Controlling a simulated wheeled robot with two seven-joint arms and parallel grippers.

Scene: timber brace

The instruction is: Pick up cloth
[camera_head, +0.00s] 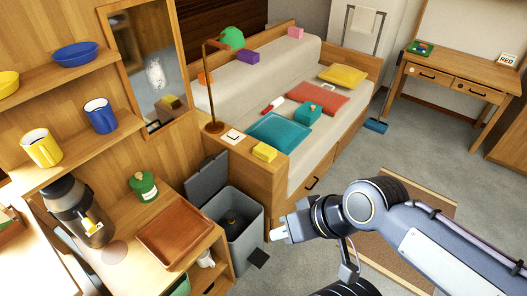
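A white cloth (364,20) hangs over a dark rack (347,28) against the back wall, beyond the foot of the daybed. My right arm comes in from the lower right. My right gripper (279,233) points left, in front of the grey bin and far from the hanging cloth. Its pale fingertips are seen small and from the side, so I cannot tell whether they are open or shut. No cloth shows at them. My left gripper is not in view.
A grey bin (248,199) with its lid raised stands beside the wooden counter with a brown tray (174,236). The daybed (345,122) holds cushions and small blocks. A desk (455,84) stands at the back right. Grey floor (428,140) lies open between.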

